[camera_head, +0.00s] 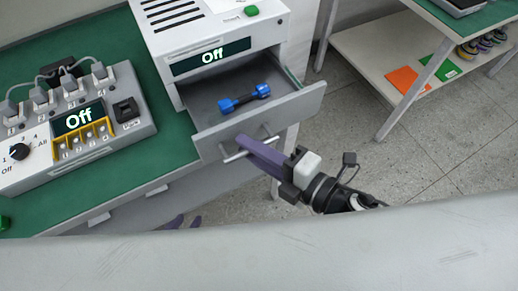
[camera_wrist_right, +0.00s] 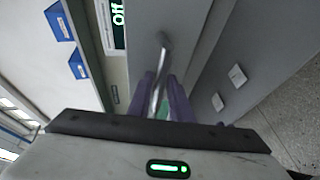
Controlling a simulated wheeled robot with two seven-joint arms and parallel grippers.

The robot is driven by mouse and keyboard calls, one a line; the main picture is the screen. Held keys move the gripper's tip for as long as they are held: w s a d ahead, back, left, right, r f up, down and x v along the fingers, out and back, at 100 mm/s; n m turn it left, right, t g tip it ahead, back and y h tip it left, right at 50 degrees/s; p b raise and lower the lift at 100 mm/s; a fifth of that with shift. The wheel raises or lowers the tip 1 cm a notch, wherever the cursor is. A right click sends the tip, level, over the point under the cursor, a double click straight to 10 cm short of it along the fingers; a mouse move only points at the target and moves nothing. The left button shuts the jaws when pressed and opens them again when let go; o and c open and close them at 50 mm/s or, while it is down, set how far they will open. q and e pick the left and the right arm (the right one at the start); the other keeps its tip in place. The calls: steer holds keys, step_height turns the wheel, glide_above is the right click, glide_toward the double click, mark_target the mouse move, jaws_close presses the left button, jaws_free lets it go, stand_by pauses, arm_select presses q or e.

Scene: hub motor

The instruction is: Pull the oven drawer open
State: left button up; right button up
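The oven (camera_head: 212,42) is a white box with an "Off" display on the green-topped table. Its grey drawer (camera_head: 262,118) is pulled out, with the inside in view. A blue dumbbell-shaped part (camera_head: 244,98) lies in it. My right gripper (camera_head: 242,143) has its purple fingers at the metal bar handle (camera_head: 268,131) on the drawer front. In the right wrist view the handle (camera_wrist_right: 160,65) runs between the two fingers (camera_wrist_right: 162,98), which look closed on it.
A white control box (camera_head: 75,125) with plugs, a dial and an "Off" display stands left of the oven. A second table (camera_head: 420,60) with a lower shelf is at the upper right. Grey floor (camera_head: 440,150) is free right of the drawer.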

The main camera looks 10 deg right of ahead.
steer(key=b+v, duration=0.3)
steer(key=v, duration=0.7)
steer(key=shift+d+r, duration=0.1)
steer(key=shift+r, duration=0.05)
stand_by(0.3)
steer(key=w+d+f+m+h, duration=0.2)
steer(key=d+f+m+h, duration=0.2)
steer(key=f+m, duration=0.3)
steer(key=w+d+f+m+h, duration=0.2)
steer(key=d+f+m+h, duration=0.1)
steer(key=f+m, duration=0.4)
steer(key=s+f+m+g+h, duration=0.2)
steer(key=s+f+m, duration=0.3)
steer(key=f+m, duration=0.5)
step_height(320, 180, down, 2)
steer(key=shift+s+d+f+g, duration=0.1)
steer(key=shift+s+d+g, duration=0.1)
steer(key=shift+d+g, duration=0.15)
